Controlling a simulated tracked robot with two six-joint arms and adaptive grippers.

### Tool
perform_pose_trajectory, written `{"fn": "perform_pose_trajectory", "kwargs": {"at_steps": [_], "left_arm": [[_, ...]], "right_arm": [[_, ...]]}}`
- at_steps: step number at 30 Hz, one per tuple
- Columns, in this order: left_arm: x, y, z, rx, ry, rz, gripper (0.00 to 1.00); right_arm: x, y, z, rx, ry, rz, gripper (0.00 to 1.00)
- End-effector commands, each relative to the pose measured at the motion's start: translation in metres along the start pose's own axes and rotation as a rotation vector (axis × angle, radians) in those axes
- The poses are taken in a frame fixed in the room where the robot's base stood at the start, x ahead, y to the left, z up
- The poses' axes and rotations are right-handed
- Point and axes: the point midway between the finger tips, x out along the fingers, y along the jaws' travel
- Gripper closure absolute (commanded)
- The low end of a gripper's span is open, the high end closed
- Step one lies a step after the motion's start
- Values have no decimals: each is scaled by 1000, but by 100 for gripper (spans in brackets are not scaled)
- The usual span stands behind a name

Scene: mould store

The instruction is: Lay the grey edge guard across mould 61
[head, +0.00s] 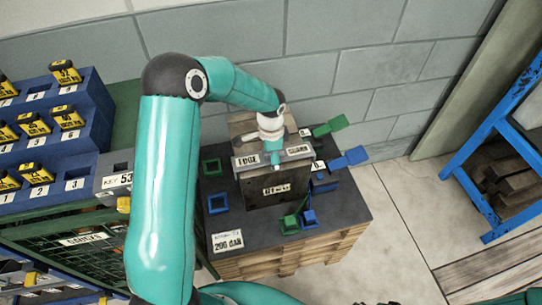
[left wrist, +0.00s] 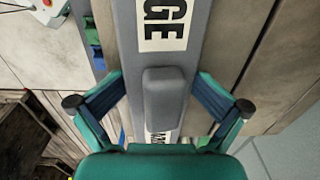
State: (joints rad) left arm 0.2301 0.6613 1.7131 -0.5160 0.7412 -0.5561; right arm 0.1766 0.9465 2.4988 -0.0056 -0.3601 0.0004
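The grey edge guard (head: 273,157), a bar with "EDGE" and "GUARD" labels, lies across the top of the mould (head: 292,185). The mould's front label is too blurred to read fully. Whether the guard's whole underside touches the mould, I cannot tell. In the left wrist view the guard (left wrist: 160,75) has a raised grey grip block in its middle. My left gripper (left wrist: 160,102) is directly over this block, its fingers spread either side with gaps between them and the block. It also shows above the guard in the head view (head: 274,158). My right gripper is out of view.
The mould stands on a dark-topped pallet (head: 350,207) with green and blue square-ended pieces around it, including a green one (head: 331,125). A blue stepped rack (head: 88,100) with yellow tags stands left. A blue frame (head: 475,180) holding timber stands right, across clear floor.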

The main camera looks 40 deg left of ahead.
Motion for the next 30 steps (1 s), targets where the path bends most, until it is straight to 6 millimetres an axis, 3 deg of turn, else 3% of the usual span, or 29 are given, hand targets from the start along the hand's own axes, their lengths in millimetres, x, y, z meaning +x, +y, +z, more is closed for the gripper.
{"fn": "perform_pose_trajectory", "kwargs": {"at_steps": [1, 5, 11, 24, 30], "left_arm": [[8, 5, 5, 0, -16, 18, 0], [8, 5, 5, 0, -16, 18, 0], [-1, 5, 4, 1, -15, 16, 0], [-85, 2, 0, -1, -4, 2, 0], [-112, 2, 0, 0, -4, 3, 0]], "right_arm": [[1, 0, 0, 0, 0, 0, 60], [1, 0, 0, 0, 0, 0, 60], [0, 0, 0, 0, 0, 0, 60], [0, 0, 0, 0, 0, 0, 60], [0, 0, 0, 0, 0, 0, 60]]}}
